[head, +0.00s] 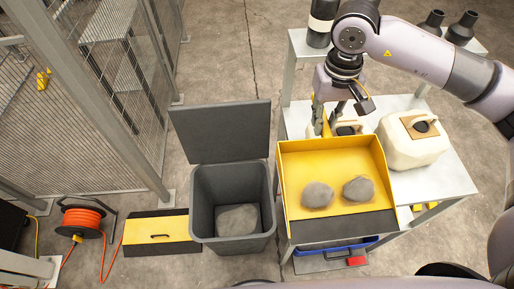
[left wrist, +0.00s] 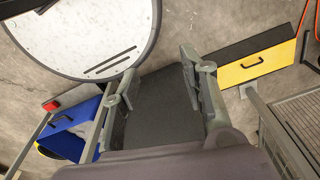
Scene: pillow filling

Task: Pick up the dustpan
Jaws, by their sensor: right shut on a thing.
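The yellow dustpan (head: 337,154) with a dark front lip is in the head view, above the front of the white table. Two grey lumps of dust (head: 318,195) (head: 358,189) lie in it. My right gripper (head: 335,127) points down at its back edge and is shut on the dustpan's handle, which is mostly hidden. My left gripper (left wrist: 159,65) shows only in the left wrist view. Its fingers are apart, with a dark grey surface, seemingly of the bin (left wrist: 165,105), behind the gap.
An open grey bin (head: 200,205) with a grey lump inside stands left of the dustpan, its lid (head: 222,132) raised. Cream canisters (head: 414,139) stand on the table (head: 455,180). A yellow-black box (head: 160,233) and an orange cable reel (head: 83,220) are on the floor at left.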

